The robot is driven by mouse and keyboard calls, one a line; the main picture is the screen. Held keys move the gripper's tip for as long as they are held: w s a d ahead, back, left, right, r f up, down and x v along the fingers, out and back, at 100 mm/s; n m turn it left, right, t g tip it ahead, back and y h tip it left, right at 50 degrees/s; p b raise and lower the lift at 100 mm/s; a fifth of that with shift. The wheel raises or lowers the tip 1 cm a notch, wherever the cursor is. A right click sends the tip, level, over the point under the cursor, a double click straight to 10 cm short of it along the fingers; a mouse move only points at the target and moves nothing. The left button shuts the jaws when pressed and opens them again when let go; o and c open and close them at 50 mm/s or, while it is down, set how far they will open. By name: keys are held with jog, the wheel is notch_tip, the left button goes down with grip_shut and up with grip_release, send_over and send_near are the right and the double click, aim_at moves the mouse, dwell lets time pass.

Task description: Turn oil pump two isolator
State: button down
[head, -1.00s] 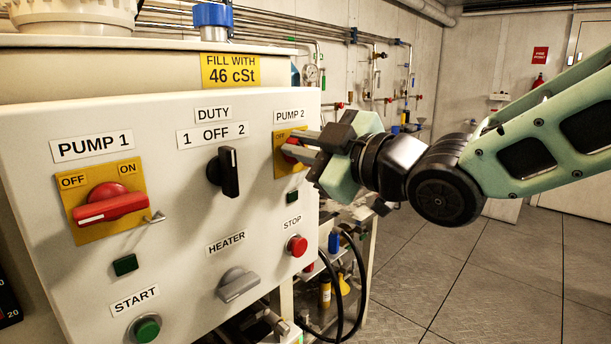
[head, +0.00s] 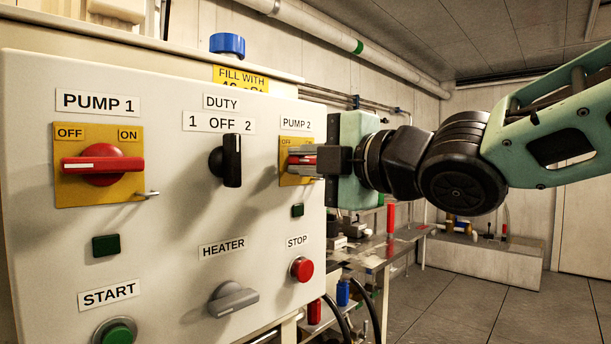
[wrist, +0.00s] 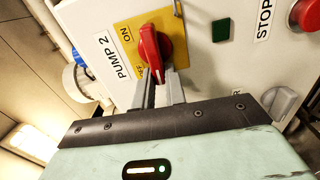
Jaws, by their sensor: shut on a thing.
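The pump two isolator is a red rotary handle (head: 305,160) on a yellow plate (head: 285,179) under the PUMP 2 label. My gripper (head: 293,160) reaches it from the right, its grey fingers above and below the handle, shut on it. The handle looks about level in the head view. In the wrist view the red handle (wrist: 149,45) shows clearly, with the gripper fingers (wrist: 161,88) at its near end. The fingers partly hide the OFF marking, and the ON marking shows beside the handle.
The PUMP 1 isolator (head: 100,165) is at the left, with its red handle level. The black duty switch (head: 231,160) is between the isolators. A red stop button (head: 301,270) and grey heater knob (head: 232,299) are below. Open floor lies at the right.

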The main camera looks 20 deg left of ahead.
jog(key=shift+f+n, duration=0.1)
jog(key=shift+n, duration=0.2)
dwell(0.4)
jog(key=c, duration=1.4)
grip_release()
jog(key=shift+c, duration=0.2)
jog(key=p+v, duration=0.1)
jog(key=v, duration=1.6)
jog(key=shift+d+p, duration=0.2)
jog(key=shift+p, duration=0.1)
